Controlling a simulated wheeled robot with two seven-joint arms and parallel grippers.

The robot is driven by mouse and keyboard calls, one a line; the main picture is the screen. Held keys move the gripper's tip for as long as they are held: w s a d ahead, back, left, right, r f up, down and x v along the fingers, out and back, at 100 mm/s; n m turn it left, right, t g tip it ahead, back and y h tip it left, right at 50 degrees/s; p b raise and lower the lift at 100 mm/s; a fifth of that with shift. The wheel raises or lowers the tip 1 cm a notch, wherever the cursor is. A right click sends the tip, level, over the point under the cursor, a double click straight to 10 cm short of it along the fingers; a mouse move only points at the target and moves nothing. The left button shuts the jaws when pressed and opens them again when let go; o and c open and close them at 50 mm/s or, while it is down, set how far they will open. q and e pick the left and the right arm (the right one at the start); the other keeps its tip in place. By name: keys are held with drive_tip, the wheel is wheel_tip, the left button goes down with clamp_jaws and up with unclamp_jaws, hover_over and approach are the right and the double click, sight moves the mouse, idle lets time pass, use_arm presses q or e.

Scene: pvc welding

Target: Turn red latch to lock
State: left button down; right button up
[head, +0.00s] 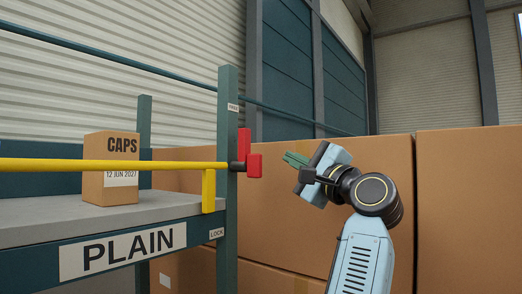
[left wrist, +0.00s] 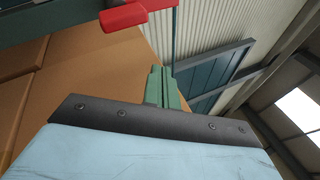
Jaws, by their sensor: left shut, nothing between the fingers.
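The red latch (head: 255,166) sits on the blue-green post (head: 228,200), at the right end of a yellow bar (head: 60,165). It has an upright red plate and a red block in front. A yellow arm (head: 208,190) hangs down from the bar beside the post. My left gripper (head: 294,159) is just right of the latch, its green fingers shut and empty, pointing left towards it with a small gap. In the left wrist view, the fingers (left wrist: 160,82) show together, and the red latch (left wrist: 124,16) is at the top edge, partly cut off. My right gripper is out of view.
A small label (head: 233,107) is high on the post; a LOCK label (head: 216,233) is lower. A CAPS box (head: 95,185) stands on the grey shelf (head: 40,230), whose front reads PLAIN. Large cardboard boxes (head: 455,200) stand behind my arm.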

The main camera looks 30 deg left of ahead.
sight(247, 153)
use_arm(q)
drive_tip(key=d+r+n+h, duration=0.1)
drive_tip(key=s+r+n+h, duration=0.1)
drive_tip(key=n, duration=0.1)
drive_tip(key=s+d+r+n+g+h, duration=0.1)
drive_tip(key=shift+s+d+r+n+h, duration=0.1)
drive_tip(key=shift+s+d+n+h, duration=0.05)
drive_tip(key=shift+d+n+h, duration=0.2)
drive_tip(key=shift+a, duration=0.2)
drive_tip(key=a+p, duration=0.4)
drive_tip(key=a, duration=0.5)
drive_tip(key=shift+a+p, duration=0.15)
drive_tip(key=shift+p, duration=0.15)
